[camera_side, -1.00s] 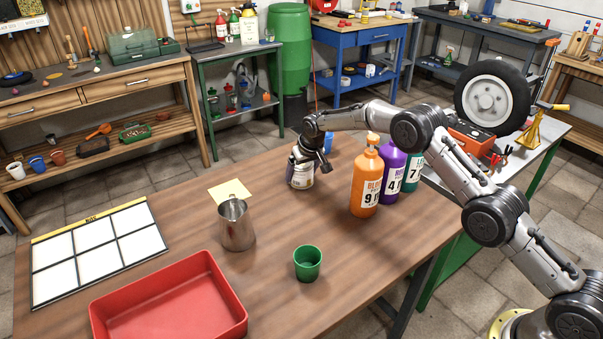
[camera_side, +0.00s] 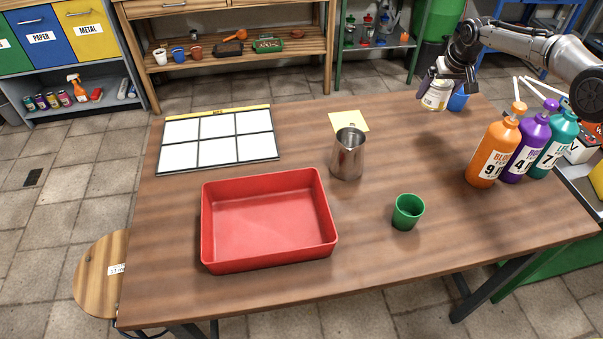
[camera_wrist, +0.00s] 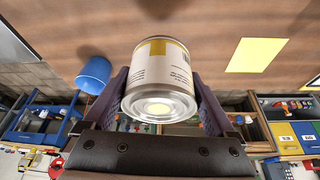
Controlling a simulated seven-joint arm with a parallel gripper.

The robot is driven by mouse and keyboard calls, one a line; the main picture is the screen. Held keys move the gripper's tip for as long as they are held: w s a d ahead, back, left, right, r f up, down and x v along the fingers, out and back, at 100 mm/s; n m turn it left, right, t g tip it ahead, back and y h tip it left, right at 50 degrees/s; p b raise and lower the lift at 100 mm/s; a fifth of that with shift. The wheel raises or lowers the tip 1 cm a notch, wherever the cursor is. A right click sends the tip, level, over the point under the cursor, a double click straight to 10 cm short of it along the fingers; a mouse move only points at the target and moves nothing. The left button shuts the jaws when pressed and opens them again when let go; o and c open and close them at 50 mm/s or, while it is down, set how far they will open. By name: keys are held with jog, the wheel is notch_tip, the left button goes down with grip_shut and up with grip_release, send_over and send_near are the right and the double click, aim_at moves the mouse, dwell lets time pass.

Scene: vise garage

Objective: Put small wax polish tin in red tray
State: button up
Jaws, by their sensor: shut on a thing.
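The small wax polish tin (camera_side: 435,96) is a silver can with a white and yellow label. My gripper (camera_side: 440,88) is shut on it near the far right edge of the table, and it appears to be held above the tabletop. In the wrist view the tin (camera_wrist: 160,75) sits between the two purple fingers of my gripper (camera_wrist: 163,88), with its metal end toward the camera. The red tray (camera_side: 318,180) lies empty on the table at front left, well away from my gripper.
A metal pitcher (camera_side: 347,158) and a green cup (camera_side: 407,213) stand between the tin and tray. A yellow note (camera_side: 348,121) and white grid board (camera_side: 218,140) lie behind. A blue cup (camera_side: 458,98) is beside the tin. Orange (camera_side: 490,155), purple and teal bottles stand right.

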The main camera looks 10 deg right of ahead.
jog(key=r, duration=0.6)
jog(key=a+r, duration=0.1)
jog(key=r, duration=0.1)
jog(key=shift+r, duration=0.4)
jog(key=s+a+n+y, duration=0.1)
jog(key=s+a+n, duration=0.25)
jog(key=a, duration=0.65)
jog(key=s+a+n+y, duration=0.15)
jog(key=s+a, duration=0.35)
jog(key=a, duration=0.5)
jog(key=s+a+n+g+y, duration=0.1)
jog(key=s+a+n, duration=0.3)
jog(key=s+a, duration=0.65)
jog(key=s+a+n+g+y, duration=0.1)
jog(key=s+a+n, duration=0.4)
jog(key=s, duration=1)
send_near(260, 225)
jog(key=shift+w+a+f+m, duration=0.3)
jog(key=shift+w+a+f, duration=0.15)
jog(key=shift+a+f, duration=0.35)
jog(key=shift+w+a+f, duration=0.1)
jog(key=shift+f, duration=1.5)
